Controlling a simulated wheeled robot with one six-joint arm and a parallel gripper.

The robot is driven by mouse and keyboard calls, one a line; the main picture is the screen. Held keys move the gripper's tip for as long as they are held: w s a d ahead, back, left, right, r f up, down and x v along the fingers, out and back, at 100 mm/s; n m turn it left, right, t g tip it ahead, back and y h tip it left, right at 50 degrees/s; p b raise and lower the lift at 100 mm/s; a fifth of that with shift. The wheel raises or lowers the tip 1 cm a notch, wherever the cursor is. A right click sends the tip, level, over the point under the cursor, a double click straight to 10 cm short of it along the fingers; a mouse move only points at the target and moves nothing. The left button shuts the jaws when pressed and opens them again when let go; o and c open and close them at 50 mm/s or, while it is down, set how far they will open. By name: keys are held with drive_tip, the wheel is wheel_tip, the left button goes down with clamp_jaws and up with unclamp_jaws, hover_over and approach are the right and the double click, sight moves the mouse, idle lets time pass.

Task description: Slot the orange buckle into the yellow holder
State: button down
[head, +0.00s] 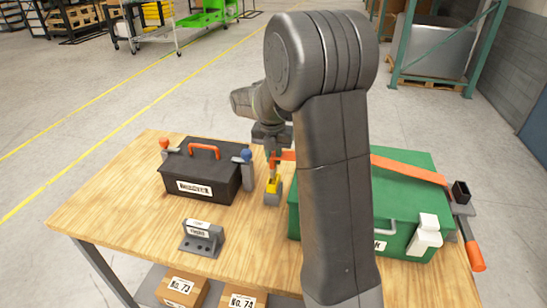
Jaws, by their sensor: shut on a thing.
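My gripper (271,153) is small in the head view, pointing down near the middle of the table, and shut on the orange buckle (277,159). The buckle is at the left end of an orange strap (410,166) that passes behind my arm and across the green case. The yellow holder (273,184) stands on a small grey block (272,199) just below my gripper. The buckle appears above the holder; whether they touch is too small to tell. My arm hides the middle of the strap.
A black toolbox (205,170) with an orange handle stands close left. The green case (400,210) stands right, with a clamp (467,225) at its right side. A grey labelled bracket (202,239) sits at front left. The wooden table (120,205) is clear at far left.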

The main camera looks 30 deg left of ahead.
drive_tip(key=shift+f, duration=0.15)
drive_tip(key=shift+f+b, duration=1.15)
drive_tip(key=shift+f, duration=0.7)
drive_tip(key=c, duration=1.3)
unclamp_jaws()
drive_tip(key=shift+r, duration=0.1)
drive_tip(key=r, duration=0.4)
drive_tip(key=s+r, duration=0.1)
drive_tip(key=r, duration=0.8)
drive_tip(key=shift+s+d+r, duration=0.25)
drive_tip(key=shift+s, duration=0.05)
drive_tip(key=shift+f, duration=0.15)
